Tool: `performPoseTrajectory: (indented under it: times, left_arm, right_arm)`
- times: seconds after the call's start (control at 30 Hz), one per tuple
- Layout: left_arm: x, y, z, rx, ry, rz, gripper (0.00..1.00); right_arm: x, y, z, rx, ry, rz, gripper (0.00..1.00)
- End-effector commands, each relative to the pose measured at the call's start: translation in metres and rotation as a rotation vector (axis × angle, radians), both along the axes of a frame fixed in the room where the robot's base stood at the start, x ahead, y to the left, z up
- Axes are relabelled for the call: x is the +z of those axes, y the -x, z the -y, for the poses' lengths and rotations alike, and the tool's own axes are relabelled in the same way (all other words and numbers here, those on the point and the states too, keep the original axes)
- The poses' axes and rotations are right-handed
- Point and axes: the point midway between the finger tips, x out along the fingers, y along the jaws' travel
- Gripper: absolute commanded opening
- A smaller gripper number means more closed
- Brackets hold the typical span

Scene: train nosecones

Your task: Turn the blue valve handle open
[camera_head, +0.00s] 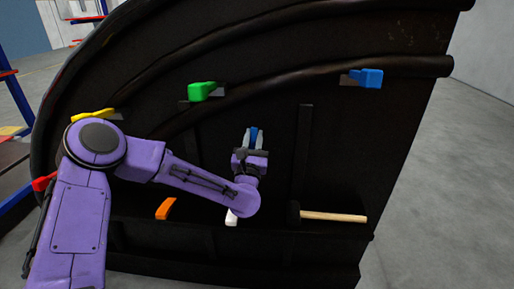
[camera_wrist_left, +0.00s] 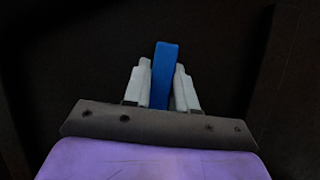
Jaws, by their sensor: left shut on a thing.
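My left gripper (camera_head: 254,138) is shut on a blue valve handle (camera_head: 254,132) near the middle of the dark nosecone panel. In the left wrist view the blue handle (camera_wrist_left: 165,70) stands upright between the two pale fingers of my left gripper (camera_wrist_left: 161,82) and sticks out past their tips. Its lower part and its mount are hidden. A second blue handle (camera_head: 368,79) is at the upper right of the panel, apart from the gripper, and lies about level. My right gripper is in neither view.
The dark nosecone (camera_head: 330,130) also carries a green handle (camera_head: 205,91), a yellow one (camera_head: 92,115), a red one (camera_head: 42,183), an orange one (camera_head: 165,208) and a white one (camera_head: 231,217). A hammer with a wooden handle (camera_head: 333,217) rests on a ledge at lower right.

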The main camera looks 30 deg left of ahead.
Motion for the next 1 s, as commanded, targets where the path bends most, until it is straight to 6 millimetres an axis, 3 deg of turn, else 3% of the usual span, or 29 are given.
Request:
performPoseTrajectory:
  times: [0.2,0.77,0.8,0.87,1.0]
  left_arm:
    - [-0.0018,0.0016,-0.0038,0.000,0.070,0.028,0.00]
    - [0.0000,0.0023,-0.0053,0.001,0.101,0.039,0.00]
    - [-0.0001,0.0023,-0.0054,0.001,0.100,0.039,0.29]
    - [-0.0001,0.0023,-0.0054,0.001,0.100,0.039,0.47]
    - [-0.0001,0.0023,-0.0054,0.000,0.099,0.039,0.47]
  right_arm:
    - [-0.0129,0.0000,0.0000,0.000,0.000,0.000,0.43]
    - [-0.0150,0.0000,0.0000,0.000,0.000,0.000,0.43]
    - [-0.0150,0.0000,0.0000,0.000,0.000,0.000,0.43]
    - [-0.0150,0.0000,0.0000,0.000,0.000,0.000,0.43]
    - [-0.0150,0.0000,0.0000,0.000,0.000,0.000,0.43]
